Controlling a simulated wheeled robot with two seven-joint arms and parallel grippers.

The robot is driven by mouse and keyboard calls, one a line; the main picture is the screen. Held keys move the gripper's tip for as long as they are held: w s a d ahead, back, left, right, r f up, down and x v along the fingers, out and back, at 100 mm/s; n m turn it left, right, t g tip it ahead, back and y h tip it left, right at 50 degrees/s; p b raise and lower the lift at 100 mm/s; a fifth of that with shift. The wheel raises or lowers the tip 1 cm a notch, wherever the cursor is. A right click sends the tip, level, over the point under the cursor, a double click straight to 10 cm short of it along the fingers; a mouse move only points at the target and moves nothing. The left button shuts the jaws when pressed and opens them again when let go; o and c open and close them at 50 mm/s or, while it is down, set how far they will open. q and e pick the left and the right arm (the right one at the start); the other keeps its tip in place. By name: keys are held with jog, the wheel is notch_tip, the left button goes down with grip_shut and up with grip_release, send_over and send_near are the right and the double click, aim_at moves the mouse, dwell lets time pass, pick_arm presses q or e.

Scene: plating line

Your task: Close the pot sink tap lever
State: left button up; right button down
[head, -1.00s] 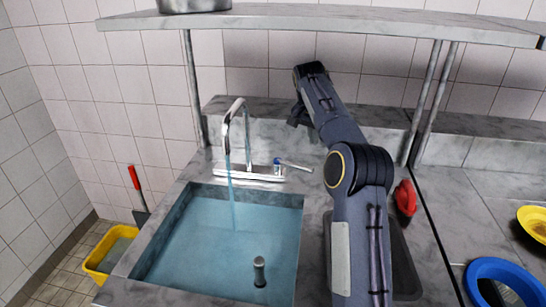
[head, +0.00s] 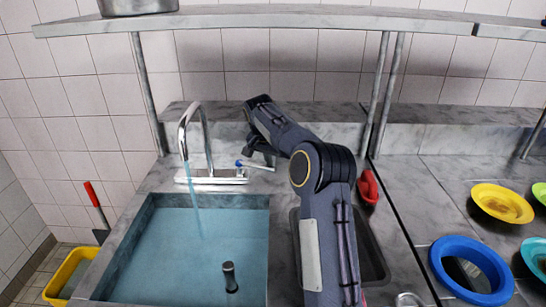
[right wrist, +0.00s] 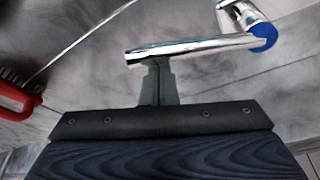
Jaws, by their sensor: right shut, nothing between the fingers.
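The chrome tap (head: 208,140) stands behind the pot sink, and a stream of water falls from its spout. Its lever (head: 262,167) points right from a blue-marked base (head: 240,163). In the right wrist view the lever (right wrist: 195,47) runs from the blue cap (right wrist: 264,36) toward the left. My right gripper (head: 262,155) is at the lever's free end. In the right wrist view my gripper's closed fingers (right wrist: 158,75) end at the lever's underside in the picture, with nothing between them. I cannot tell whether they touch it. My left gripper is not in view.
The sink basin (head: 150,205) holds bluish water with an upright drain post (head: 230,277). A red brush (head: 368,187) lies right of my arm. A shelf (head: 300,17) on metal posts hangs above.

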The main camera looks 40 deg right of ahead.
jog(key=shift+a, duration=0.15)
jog(key=shift+s+a, duration=0.1)
dwell(0.3)
